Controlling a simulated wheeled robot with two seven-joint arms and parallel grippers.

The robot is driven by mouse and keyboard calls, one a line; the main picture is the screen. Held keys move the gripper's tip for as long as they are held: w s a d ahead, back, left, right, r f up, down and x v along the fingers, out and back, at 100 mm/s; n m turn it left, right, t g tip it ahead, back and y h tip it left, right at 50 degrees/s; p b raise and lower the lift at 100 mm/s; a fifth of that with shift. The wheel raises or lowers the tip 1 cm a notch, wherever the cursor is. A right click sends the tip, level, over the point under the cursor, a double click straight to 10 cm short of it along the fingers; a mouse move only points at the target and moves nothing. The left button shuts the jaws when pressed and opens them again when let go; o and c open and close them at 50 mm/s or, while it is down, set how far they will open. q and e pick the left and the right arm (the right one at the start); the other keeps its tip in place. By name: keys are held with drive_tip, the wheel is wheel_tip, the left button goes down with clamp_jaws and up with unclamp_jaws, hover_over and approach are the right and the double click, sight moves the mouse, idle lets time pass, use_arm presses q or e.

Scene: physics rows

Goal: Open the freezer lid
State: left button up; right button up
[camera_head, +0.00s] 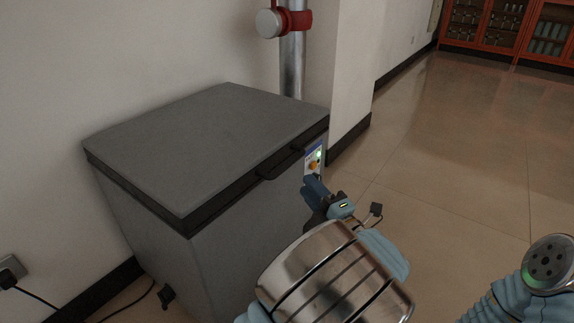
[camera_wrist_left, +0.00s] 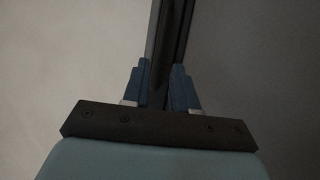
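The grey chest freezer (camera_head: 245,240) stands against the wall in the head view. Its flat lid (camera_head: 205,140) lies shut, with a dark band under its edge. A dark bar handle (camera_head: 281,164) sticks out from the lid's front edge. My left gripper (camera_head: 314,190) is in front of the freezer, just right of and below the handle. In the left wrist view its two blue fingers (camera_wrist_left: 158,88) stand apart, with a dark bar or edge (camera_wrist_left: 165,40) between and beyond them. I cannot tell whether they touch it. My right gripper is out of view.
A metal pipe with a red fitting (camera_head: 292,40) stands behind. Open tiled floor (camera_head: 470,150) lies to the right. Orange cabinets (camera_head: 500,28) stand far back.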

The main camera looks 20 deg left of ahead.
sight(289, 161)
use_arm(q)
drive_tip(key=x, duration=0.9)
drive_tip(key=shift+w+a, duration=0.3)
clamp_jaws()
drive_tip(key=shift+r, duration=0.1)
